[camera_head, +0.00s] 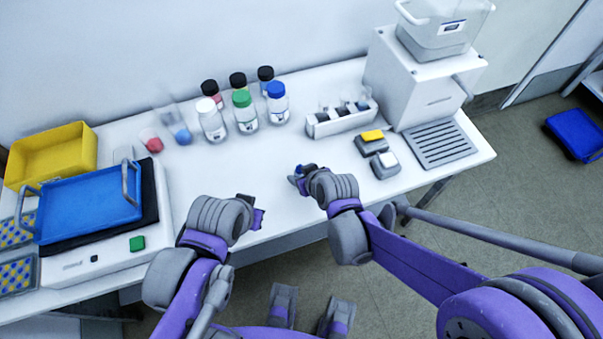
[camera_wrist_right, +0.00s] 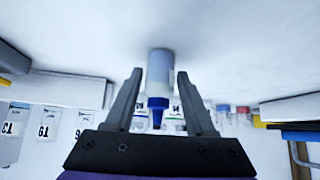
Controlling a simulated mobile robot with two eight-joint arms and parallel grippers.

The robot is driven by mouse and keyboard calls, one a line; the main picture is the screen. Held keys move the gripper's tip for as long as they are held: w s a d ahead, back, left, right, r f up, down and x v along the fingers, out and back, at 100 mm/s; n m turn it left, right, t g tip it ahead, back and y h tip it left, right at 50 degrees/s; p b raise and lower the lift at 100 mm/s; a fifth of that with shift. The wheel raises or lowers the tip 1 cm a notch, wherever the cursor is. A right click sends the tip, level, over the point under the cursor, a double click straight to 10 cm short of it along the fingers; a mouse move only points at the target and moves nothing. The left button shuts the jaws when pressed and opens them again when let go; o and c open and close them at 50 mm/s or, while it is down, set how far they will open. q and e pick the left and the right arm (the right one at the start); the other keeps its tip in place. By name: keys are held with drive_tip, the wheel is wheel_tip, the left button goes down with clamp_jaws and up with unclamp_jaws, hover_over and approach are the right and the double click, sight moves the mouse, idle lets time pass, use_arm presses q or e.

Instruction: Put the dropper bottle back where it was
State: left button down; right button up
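The dropper bottle (camera_wrist_right: 159,72), pale with a blue collar and tip, is between the two fingers of my right gripper (camera_wrist_right: 160,85) in the right wrist view. That view looks upside down; the bottle's base meets the white table surface at the top. A narrow gap appears on each side of the bottle, so the fingers look open around it. In the head view my right gripper (camera_head: 297,178) is low over the front middle of the table, with a small blue part of the bottle at its tip. My left gripper (camera_head: 257,218) is at the front edge; its fingers are unclear.
Several capped bottles (camera_head: 245,112) stand at the back of the white table (camera_head: 215,160). A white rack (camera_head: 340,122) with small vials is right of them. Small grey blocks (camera_head: 384,164) and a white instrument (camera_head: 420,85) are on the right. A blue tray (camera_head: 88,205) lies left.

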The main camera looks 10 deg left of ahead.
drive_tip(key=shift+o, duration=0.9)
drive_tip(key=shift+r, duration=0.15)
drive_tip(key=shift+s+d+r, duration=0.1)
drive_tip(key=shift+s+r, duration=0.05)
drive_tip(key=shift+r, duration=0.15)
drive_tip(key=p+v, duration=0.2)
drive_tip(key=v, duration=0.9)
drive_tip(key=shift+s+d+p, duration=0.15)
drive_tip(key=shift+d+p, duration=0.05)
drive_tip(key=shift+p, duration=0.1)
drive_tip(key=s+d+m+h, duration=0.2)
drive_tip(key=s+d+m, duration=0.2)
drive_tip(key=d, duration=0.7)
drive_tip(key=s+d+m+h, duration=0.3)
drive_tip(key=s+d+m, duration=0.1)
drive_tip(key=d, duration=0.8)
drive_tip(key=shift+s+g, duration=0.4)
